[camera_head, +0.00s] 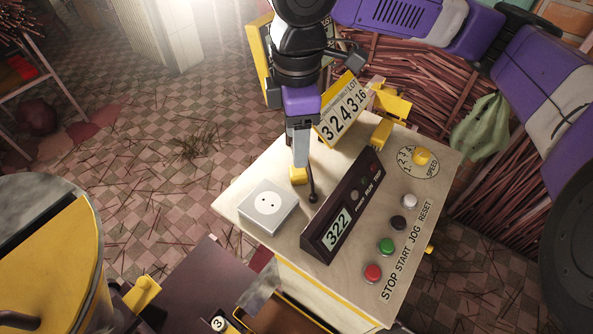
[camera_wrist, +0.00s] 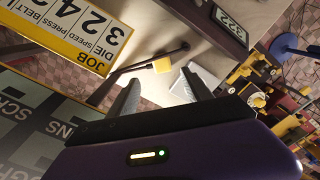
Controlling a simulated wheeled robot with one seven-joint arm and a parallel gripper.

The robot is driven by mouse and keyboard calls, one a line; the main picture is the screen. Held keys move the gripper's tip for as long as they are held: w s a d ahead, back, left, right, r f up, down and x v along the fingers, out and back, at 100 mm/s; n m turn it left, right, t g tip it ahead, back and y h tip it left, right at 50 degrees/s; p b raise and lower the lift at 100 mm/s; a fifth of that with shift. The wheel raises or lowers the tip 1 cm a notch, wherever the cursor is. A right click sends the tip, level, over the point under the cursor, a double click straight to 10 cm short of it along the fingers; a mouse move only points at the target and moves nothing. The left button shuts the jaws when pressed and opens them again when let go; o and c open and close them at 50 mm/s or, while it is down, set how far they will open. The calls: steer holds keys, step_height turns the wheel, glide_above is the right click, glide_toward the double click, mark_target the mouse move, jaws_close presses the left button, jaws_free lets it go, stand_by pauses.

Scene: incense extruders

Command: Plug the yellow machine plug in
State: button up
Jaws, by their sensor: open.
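The yellow plug (camera_head: 298,175) is a small block on the pale machine top, just below my gripper's fingers. In the wrist view the yellow plug (camera_wrist: 162,65) shows beyond the fingertips, roughly between them, and does not look gripped. My gripper (camera_head: 301,158) points down; in the wrist view its two fingers (camera_wrist: 160,84) stand apart with nothing held. The white socket box (camera_head: 268,206) with two dark holes sits left of and nearer than the plug. It is partly behind the right finger in the wrist view (camera_wrist: 207,79). Whether the fingers touch the plug is unclear.
Stop (camera_head: 373,272) and start (camera_head: 386,246) buttons lie farther right. A yellow-framed sign (camera_head: 343,110) stands behind. A yellow drum (camera_head: 50,265) is at lower left.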

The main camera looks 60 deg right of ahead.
mark_target(298, 170)
steer(key=shift+s+f, duration=0.1)
steer(key=shift+f, duration=0.95)
steer(key=shift+s+f+p, duration=0.15)
steer(key=shift+f+p, duration=0.55)
steer(key=shift+f, duration=1.9)
jaws_close()
steer(key=shift+r, duration=0.1)
step_height(298, 170, up, 10)
steer(key=b, duration=0.1)
